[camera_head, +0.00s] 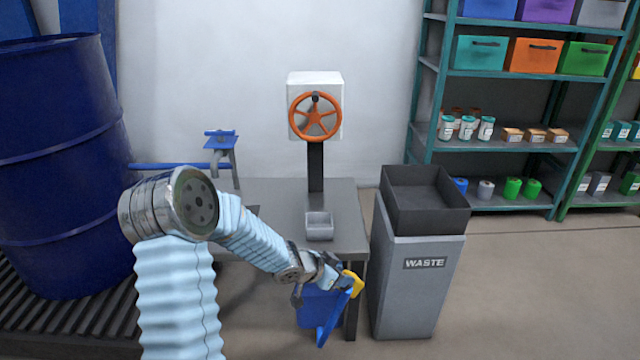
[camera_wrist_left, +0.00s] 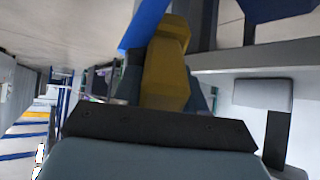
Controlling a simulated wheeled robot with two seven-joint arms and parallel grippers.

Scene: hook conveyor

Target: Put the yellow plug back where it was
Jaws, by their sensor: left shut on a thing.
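The yellow plug (camera_head: 354,283) is at the end of my left arm, near the front right corner of the grey table. My left gripper (camera_head: 341,280) is shut on it. In the left wrist view the yellow plug (camera_wrist_left: 168,72) stands up between the fingers, and its lower end is hidden by the gripper. A blue bar (camera_head: 333,321) slants down beside the plug. It also shows in the left wrist view (camera_wrist_left: 143,27), close against the plug; I cannot tell whether they are joined. My right gripper is not in view.
The grey table (camera_head: 270,195) carries a small grey tray (camera_head: 319,227) and a post with an orange handwheel (camera_head: 315,117). A grey waste bin (camera_head: 415,285) stands just right of the table. A large blue drum (camera_head: 55,160) is at left. Shelves (camera_head: 490,144) stand behind.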

